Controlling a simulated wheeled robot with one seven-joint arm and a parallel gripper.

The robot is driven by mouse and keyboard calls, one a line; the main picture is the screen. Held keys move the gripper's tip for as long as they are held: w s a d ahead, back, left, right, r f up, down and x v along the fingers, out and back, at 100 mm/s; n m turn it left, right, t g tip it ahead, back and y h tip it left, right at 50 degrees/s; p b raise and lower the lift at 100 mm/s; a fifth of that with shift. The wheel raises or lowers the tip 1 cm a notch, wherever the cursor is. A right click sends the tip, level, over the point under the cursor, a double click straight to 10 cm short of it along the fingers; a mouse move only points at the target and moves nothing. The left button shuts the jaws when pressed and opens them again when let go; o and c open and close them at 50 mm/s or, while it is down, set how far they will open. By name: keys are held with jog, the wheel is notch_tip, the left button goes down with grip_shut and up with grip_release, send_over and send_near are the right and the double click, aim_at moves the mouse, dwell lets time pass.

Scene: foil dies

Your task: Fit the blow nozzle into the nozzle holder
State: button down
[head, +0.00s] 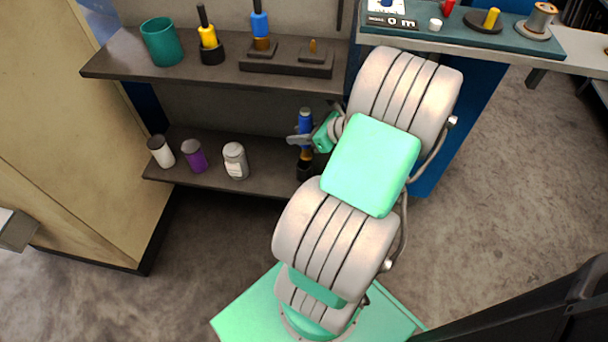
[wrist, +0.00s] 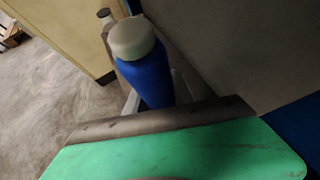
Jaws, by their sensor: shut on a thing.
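My gripper (head: 300,139) is shut on an upright blue piece, which I take to be the blow nozzle (head: 305,118). In the wrist view the blow nozzle (wrist: 150,78) is a blue cylinder with a pale grey cap. It is above the right part of the lower shelf. Below the jaws a yellow part (head: 305,154) shows over a dark base (head: 304,170), which may be the nozzle holder. I cannot tell whether the yellow part belongs to the nozzle, or whether the nozzle touches the base. The fingertips are partly hidden by my wrist.
The upper shelf (head: 120,70) is close above, with a teal cup (head: 162,42), a yellow tool (head: 208,38) and a blue tool (head: 260,22). Open floor lies in front.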

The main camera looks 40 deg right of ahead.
aim_at(299, 161)
notch_tip(299, 161, down, 10)
jog(key=b, duration=0.5)
jog(key=shift+w, duration=0.15)
jog(key=shift+r, duration=0.15)
jog(key=shift+a, duration=0.1)
jog(key=c, duration=1.1)
grip_release()
